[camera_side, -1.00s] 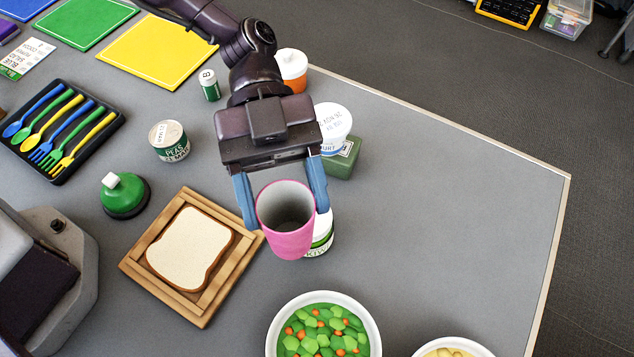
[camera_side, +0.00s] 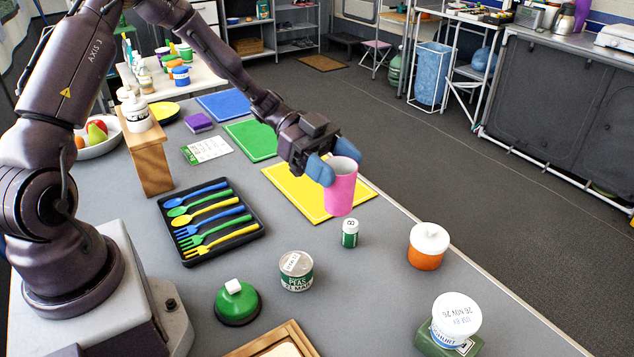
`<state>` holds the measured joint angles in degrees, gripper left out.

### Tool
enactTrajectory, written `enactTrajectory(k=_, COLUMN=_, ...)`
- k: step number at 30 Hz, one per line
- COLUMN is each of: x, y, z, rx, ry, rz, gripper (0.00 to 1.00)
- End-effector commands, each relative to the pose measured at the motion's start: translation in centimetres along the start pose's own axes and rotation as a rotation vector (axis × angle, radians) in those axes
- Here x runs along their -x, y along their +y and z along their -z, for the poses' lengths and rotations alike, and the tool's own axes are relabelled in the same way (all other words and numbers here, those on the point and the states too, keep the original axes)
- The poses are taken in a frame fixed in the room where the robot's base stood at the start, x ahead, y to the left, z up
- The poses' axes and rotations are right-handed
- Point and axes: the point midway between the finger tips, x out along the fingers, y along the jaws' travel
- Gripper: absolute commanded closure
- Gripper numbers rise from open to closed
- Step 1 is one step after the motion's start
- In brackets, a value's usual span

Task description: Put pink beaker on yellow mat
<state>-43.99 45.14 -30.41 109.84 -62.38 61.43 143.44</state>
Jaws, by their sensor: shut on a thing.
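The pink beaker (camera_side: 341,190) is upright between the blue fingers of my gripper (camera_side: 334,162), which is shut on it. The beaker overlaps the right-hand part of the yellow mat (camera_side: 296,197) in the picture, near the mat's edge facing the camera. I cannot tell whether its base touches the mat or hangs above it. The mat lies flat on the grey table, and its visible part is bare. The fingers hide part of the beaker's upper side.
A small green-and-white battery-like can (camera_side: 349,233) stands just in front of the mat. A green mat (camera_side: 252,140) and a cutlery tray (camera_side: 211,220) lie to the left. An orange jar (camera_side: 428,246) stands right, near the table edge. A peas can (camera_side: 296,270) stands nearer the camera.

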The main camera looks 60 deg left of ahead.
Motion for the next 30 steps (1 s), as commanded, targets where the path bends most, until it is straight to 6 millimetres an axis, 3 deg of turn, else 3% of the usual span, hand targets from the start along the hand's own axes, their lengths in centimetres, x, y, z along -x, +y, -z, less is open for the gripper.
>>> enactTrajectory(k=1, x=2.9, y=-0.8, z=-0.8, rx=0.029, ry=-0.003, rz=0.095, gripper=0.63)
enactTrajectory(k=6, x=10.9, y=-2.0, z=-3.1, rx=0.116, ry=-0.003, rz=0.377, gripper=0.63)
enactTrajectory(k=12, x=16.8, y=-1.9, z=-5.0, rx=0.188, ry=-0.002, rz=0.607, gripper=0.63)
enactTrajectory(k=17, x=17.4, y=-2.3, z=-5.5, rx=0.209, ry=-0.001, rz=0.677, gripper=0.63)
enactTrajectory(k=20, x=17.5, y=-3.7, z=-6.1, rx=0.210, ry=0.000, rz=0.684, gripper=0.63)
enactTrajectory(k=30, x=17.2, y=-11.6, z=-9.8, rx=0.207, ry=-0.002, rz=0.678, gripper=0.63)
